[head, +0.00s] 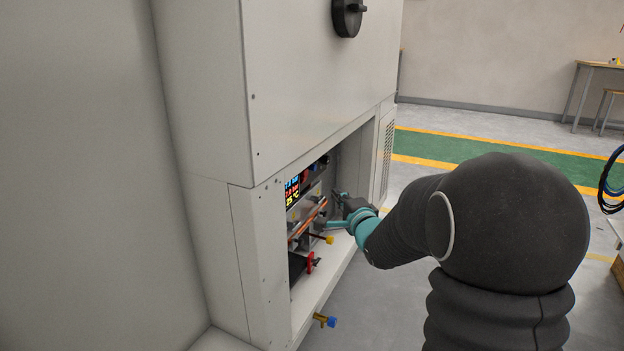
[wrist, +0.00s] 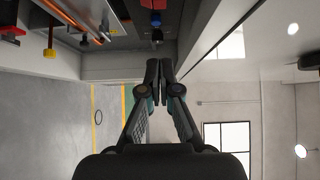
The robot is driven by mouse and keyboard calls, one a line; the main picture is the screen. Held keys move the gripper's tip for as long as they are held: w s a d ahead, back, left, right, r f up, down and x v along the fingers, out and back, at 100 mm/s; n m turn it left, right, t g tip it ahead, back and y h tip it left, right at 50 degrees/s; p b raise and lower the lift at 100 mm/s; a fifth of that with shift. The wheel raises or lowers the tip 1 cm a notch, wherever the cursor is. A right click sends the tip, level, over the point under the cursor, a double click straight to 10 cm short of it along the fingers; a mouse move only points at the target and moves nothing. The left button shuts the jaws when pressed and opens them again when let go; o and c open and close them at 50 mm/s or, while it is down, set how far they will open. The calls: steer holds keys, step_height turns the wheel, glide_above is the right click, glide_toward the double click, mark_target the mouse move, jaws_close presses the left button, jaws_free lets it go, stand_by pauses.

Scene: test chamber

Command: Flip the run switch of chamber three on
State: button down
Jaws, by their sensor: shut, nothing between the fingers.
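The chamber (head: 320,70) is a large pale cabinet with an open recess low on its front. In the recess is a panel with a lit display (head: 292,190) of coloured digits. My gripper (head: 347,208) reaches into the recess at its right part, with its fingers partly hidden. In the wrist view my gripper (wrist: 160,72) is shut and empty, its fingertips together. Just beyond the tips is a small dark part (wrist: 157,37) on the panel, below a blue and red part (wrist: 154,5). I cannot tell for sure which part is the run switch, or its position.
A red-handled part (head: 311,262) sits lower. Another valve with a blue end (head: 325,320) sticks out at the base. Open floor (head: 480,125) lies behind.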

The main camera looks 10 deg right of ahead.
glide_toward(304, 176)
steer(key=w+d, duration=0.4)
steer(key=w, duration=0.2)
steer(key=shift+w+a+r, duration=0.1)
steer(key=shift+w+a, duration=0.4)
steer(key=shift+a, duration=0.35)
steer(key=shift+w+a+r, duration=0.1)
steer(key=shift+w+a, duration=0.45)
steer(key=shift+a, duration=0.3)
